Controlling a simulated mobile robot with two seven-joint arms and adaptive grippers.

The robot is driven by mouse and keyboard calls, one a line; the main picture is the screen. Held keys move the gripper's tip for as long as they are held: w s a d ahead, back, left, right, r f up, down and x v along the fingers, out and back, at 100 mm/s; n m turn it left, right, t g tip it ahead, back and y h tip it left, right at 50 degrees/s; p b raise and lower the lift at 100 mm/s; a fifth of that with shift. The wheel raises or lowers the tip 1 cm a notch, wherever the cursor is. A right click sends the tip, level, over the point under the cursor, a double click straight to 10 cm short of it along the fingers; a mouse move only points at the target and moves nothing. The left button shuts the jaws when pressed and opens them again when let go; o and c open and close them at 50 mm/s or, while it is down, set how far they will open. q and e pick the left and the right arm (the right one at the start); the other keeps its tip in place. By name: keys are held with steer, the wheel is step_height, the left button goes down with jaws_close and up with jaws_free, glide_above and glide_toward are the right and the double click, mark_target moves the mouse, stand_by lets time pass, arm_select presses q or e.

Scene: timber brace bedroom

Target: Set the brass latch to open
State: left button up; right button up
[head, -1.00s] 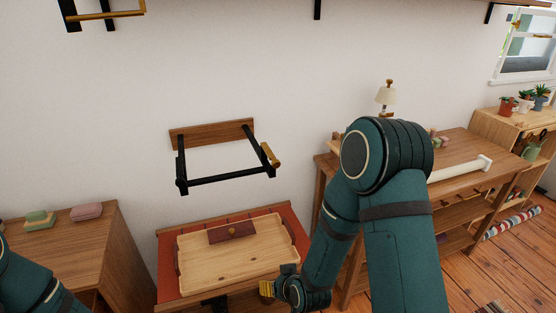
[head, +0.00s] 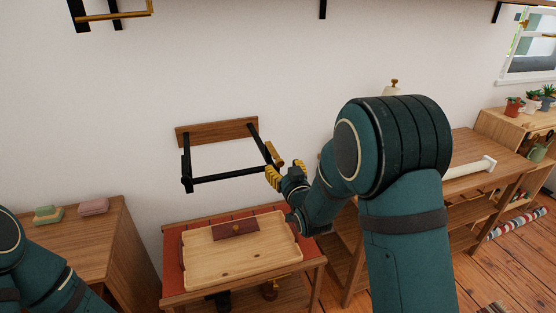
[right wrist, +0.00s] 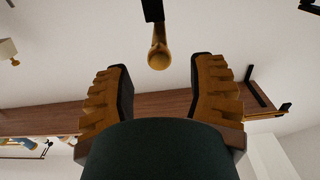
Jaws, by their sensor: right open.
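The brass latch (head: 274,153) is at the right front end of a black bar frame (head: 216,178) fixed to a wooden wall plate (head: 216,132). My right gripper (head: 286,171) is open, just below and beside the latch in the head view, with yellow ridged fingers. In the right wrist view the latch (right wrist: 159,54) hangs from a black bar between and beyond the two fingertips, with gaps on both sides.
A low red-topped table (head: 174,286) with a wooden tray (head: 213,271) and a dark red box (head: 236,230) stands under the frame. A cabinet (head: 98,238) with soap-like blocks is at left. A wooden desk (head: 466,148) is at right, behind my right arm.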

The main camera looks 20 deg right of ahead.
mark_target(281, 163)
steer(key=shift+w, duration=2.7)
jaws_close()
